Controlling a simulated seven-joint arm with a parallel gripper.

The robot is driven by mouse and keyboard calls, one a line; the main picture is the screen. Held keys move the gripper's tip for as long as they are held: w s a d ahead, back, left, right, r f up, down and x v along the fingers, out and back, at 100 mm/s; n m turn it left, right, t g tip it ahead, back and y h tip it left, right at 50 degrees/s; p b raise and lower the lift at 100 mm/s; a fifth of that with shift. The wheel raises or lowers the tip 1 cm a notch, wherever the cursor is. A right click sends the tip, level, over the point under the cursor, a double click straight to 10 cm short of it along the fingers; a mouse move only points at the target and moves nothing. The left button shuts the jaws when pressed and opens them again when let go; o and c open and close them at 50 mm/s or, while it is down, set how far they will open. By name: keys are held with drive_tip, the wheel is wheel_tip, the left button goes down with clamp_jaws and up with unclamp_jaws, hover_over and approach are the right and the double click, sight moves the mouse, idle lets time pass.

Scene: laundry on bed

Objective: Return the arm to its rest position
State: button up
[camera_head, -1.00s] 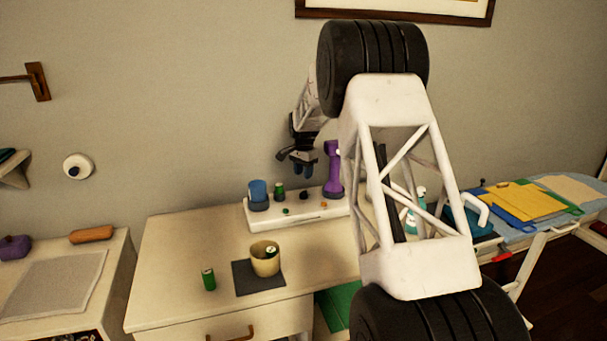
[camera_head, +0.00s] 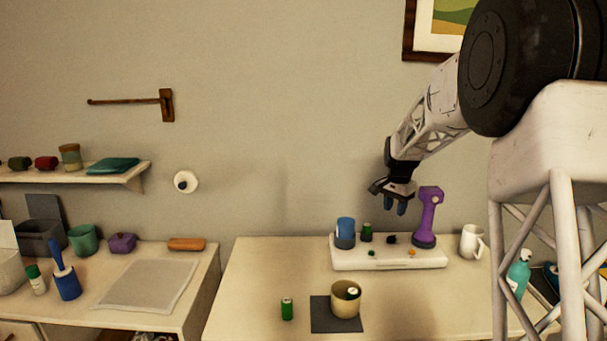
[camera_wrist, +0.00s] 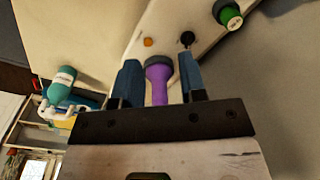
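My gripper (camera_head: 395,208) hangs from my raised arm in the head view, above the white stand (camera_head: 385,262) and left of the purple tool (camera_head: 430,215). In the wrist view my gripper (camera_wrist: 160,85) has its two blue fingers apart, with nothing visible held between them. The purple tool (camera_wrist: 159,80) shows beyond the gap, upright on the stand. My forearm runs from the gripper up to the right, and my large links cover the right part of the head view.
A tan cup (camera_head: 345,306) with a green item inside stands on a dark mat (camera_head: 325,325). A green can (camera_head: 287,309) stands beside it. A white mug (camera_head: 471,242) and teal spray bottle (camera_head: 518,275) are at right. A wall shelf (camera_head: 130,177) is at left.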

drive_tip(key=s+a+r+n, duration=0.2)
drive_tip(key=s+r, duration=0.1)
drive_tip(key=s, duration=0.6)
drive_tip(key=s+a+r+n+t, duration=0.1)
drive_tip(key=s+a+r, duration=0.15)
drive_tip(key=s, duration=0.55)
drive_tip(key=s+a+r+n, duration=0.2)
drive_tip(key=s+r, duration=0.1)
drive_tip(key=s, duration=0.6)
drive_tip(key=s+a+f+n, duration=0.2)
drive_tip(key=s, duration=1.2)
drive_tip(key=s+a+f+n+t, duration=0.1)
drive_tip(key=s+f+n, duration=0.1)
drive_tip(key=s, duration=1.2)
drive_tip(key=shift+s+a+f+n, duration=0.3)
drive_tip(key=shift+a+f, duration=0.05)
drive_tip(key=shift+f, duration=0.35)
drive_tip(key=shift+c, duration=0.3)
